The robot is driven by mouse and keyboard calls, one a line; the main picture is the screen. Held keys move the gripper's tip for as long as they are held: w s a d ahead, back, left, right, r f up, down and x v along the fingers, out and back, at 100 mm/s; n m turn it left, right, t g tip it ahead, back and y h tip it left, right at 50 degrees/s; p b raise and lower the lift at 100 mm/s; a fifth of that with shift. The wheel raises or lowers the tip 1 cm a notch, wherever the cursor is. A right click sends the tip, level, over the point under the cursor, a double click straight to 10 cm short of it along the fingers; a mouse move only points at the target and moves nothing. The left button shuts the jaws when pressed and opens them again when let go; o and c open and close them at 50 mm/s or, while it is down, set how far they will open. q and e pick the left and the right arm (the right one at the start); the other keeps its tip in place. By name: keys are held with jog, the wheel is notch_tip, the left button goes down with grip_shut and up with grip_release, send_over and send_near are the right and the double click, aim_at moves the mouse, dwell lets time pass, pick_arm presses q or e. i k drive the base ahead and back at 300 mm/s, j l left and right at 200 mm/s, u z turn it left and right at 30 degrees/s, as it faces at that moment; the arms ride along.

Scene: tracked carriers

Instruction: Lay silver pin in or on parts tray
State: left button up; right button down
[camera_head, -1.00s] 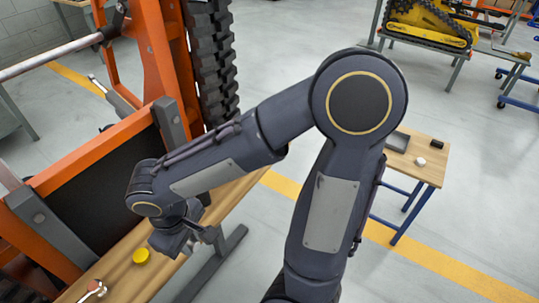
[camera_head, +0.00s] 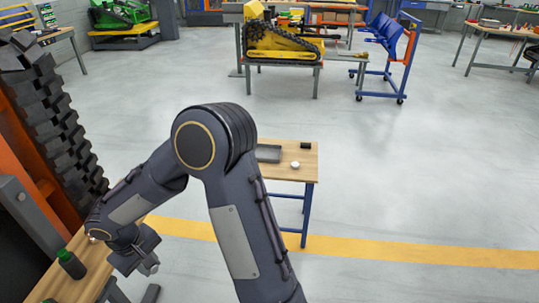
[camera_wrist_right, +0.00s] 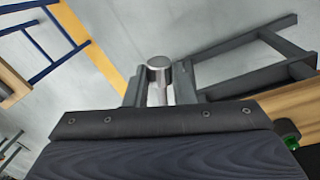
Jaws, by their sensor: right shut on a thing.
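The silver pin (camera_wrist_right: 160,64) stands between the two fingers of my right gripper (camera_wrist_right: 160,90) in the right wrist view, its round head showing past the fingertips. In the head view my right gripper (camera_head: 149,265) is low at the left, beside the edge of the wooden bench, with the pin a small bright spot at its tip. The parts tray (camera_head: 268,154) is a shallow grey tray on a small wooden-topped table (camera_head: 302,176), farther off and to the right of the gripper. My upper arm partly hides that table. My left gripper does not show.
A white round item (camera_head: 295,165) and a small black item (camera_head: 305,145) are beside the tray. Open grey floor with a yellow line (camera_head: 400,254) lies right of the table.

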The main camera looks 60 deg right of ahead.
aim_at(266, 156)
jog(key=i+l+z, duration=1.1)
jog(key=l, duration=0.1)
